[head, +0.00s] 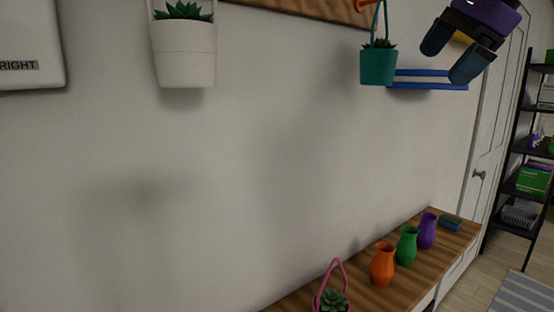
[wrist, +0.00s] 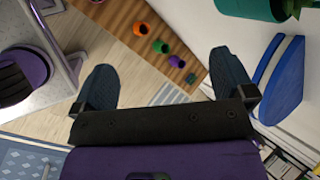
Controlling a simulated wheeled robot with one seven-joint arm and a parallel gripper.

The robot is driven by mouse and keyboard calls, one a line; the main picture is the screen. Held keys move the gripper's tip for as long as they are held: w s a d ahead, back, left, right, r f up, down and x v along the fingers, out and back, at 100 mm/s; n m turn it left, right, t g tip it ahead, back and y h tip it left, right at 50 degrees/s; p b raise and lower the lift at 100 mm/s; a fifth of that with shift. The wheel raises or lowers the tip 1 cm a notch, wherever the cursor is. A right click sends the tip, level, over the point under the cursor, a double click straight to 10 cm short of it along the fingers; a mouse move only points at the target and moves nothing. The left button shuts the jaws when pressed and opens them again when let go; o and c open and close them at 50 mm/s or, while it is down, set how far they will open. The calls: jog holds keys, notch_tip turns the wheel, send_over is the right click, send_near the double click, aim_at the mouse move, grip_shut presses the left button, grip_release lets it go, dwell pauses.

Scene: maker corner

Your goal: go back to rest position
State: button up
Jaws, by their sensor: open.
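My gripper (head: 445,63) is at the upper right of the head view, raised well above the wooden bench and in front of the wall. Its two dark fingers are spread apart with nothing between them. In the wrist view the fingers (wrist: 165,68) are also wide apart and empty, with the floor and bench far below. A teal hanging planter (head: 378,66) is to the left of the gripper in the head view, apart from it. The blue wall rack (head: 430,87) is just below the gripper in the picture; the wrist view shows its blue part (wrist: 282,85) right of the fingers.
A white planter (head: 185,55) hangs on the wall. The bench (head: 365,295) holds a pink-handled planter (head: 332,299), orange (head: 383,266), green (head: 406,246) and purple (head: 427,232) vases. A black shelf (head: 510,150) stands right, beside the door.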

jog(key=s+d+f+n+h, duration=0.1)
jog(key=s+f+n+h, duration=0.1)
jog(key=s+f+n, duration=0.6)
jog(key=s+d+f+n+h, duration=0.1)
jog(key=s+f+n+h, duration=0.1)
jog(key=s+f+n, duration=0.7)
notch_tip(320, 180, down, 6)
jog(key=shift+s+d+f, duration=0.1)
jog(key=shift+s+d, duration=0.2)
jog(key=shift+d, duration=0.05)
